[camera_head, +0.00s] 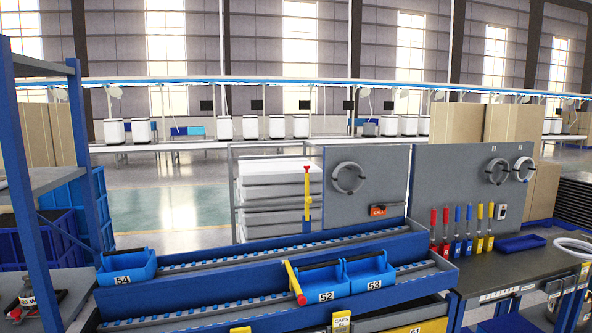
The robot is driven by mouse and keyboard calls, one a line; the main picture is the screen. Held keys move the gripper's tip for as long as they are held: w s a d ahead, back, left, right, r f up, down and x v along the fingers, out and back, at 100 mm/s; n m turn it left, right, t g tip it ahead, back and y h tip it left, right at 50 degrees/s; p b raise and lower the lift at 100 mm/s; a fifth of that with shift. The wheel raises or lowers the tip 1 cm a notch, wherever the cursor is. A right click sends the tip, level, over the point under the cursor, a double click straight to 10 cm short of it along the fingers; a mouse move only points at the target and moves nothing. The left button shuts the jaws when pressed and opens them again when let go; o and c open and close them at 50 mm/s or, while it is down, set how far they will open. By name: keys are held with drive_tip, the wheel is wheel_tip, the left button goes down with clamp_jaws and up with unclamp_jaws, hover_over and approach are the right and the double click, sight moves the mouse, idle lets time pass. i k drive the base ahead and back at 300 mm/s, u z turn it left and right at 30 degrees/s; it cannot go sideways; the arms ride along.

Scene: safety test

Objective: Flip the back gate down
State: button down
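The back gate (307,200) is a thin yellow bar with a red tip. It stands upright at the rear blue roller lane (215,262), with its blue foot at the lane's back edge. A second yellow gate (293,280) with a red end is at the front lane, beside bin 52. It is tilted down toward the camera across the lane. My gripper is not in view, and nothing is seen touching either gate.
Blue bins 52 (320,283) and 53 (371,274) sit on the front lane, right of the front gate. Bin 54 (127,267) is at the left. A grey tool panel (364,187) stands close behind the back gate. A blue rack post (84,160) rises at left.

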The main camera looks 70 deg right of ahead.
sight(308, 199)
drive_tip(key=u, duration=0.1)
drive_tip(key=k, duration=2.25)
drive_tip(key=z, duration=0.6)
drive_tip(key=i, duration=1)
drive_tip(key=z, duration=0.05)
